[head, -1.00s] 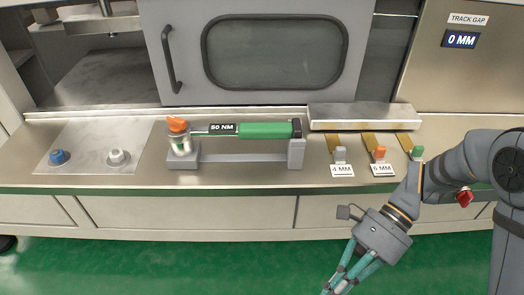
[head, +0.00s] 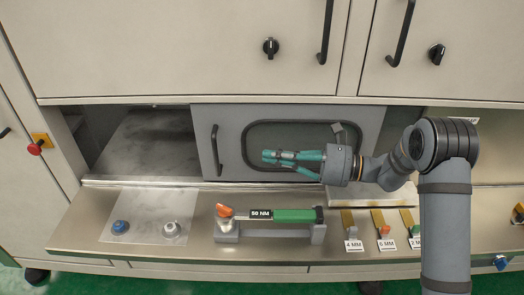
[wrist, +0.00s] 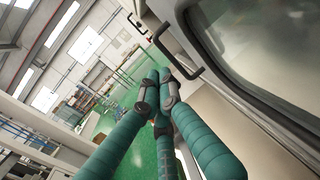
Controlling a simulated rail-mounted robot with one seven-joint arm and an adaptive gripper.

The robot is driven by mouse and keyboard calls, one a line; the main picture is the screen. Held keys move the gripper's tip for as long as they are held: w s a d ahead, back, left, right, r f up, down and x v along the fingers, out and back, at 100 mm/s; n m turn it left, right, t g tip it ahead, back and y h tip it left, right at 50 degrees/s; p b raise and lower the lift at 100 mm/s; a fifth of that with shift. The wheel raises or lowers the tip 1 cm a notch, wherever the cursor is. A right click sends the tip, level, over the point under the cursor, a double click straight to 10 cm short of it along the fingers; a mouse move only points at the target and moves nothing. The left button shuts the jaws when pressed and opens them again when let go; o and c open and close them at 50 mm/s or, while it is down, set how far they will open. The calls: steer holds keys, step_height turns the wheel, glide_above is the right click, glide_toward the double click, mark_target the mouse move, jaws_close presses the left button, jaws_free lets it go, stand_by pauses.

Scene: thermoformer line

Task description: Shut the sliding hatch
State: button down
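The sliding hatch (head: 204,130) is a grey panel with a dark rounded window and a black vertical handle (head: 216,152) near its left edge. To its left is an open gap into the machine (head: 150,145), with a grey plate inside. My gripper (head: 268,157) is in front of the hatch window, its teal fingers pointing left towards the handle, tips a short way right of it. In the wrist view the fingertips (wrist: 160,80) are drawn together with nothing between them. The handle (wrist: 178,52) and hatch (wrist: 225,85) show there beyond and right of the fingers, apart from them.
Below the hatch is a metal ledge (head: 75,215) with blue and grey knobs, a green torque tool (head: 293,215) in a cradle, and tagged gauges (head: 383,229) at the right. A raised metal block (head: 345,198) lies under my arm. Upper cabinet doors (head: 180,45) hang above.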

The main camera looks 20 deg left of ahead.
steer(key=s+a+p, duration=0.1)
steer(key=a+p, duration=0.2)
steer(key=a, duration=0.8)
steer(key=shift+a, duration=0.35)
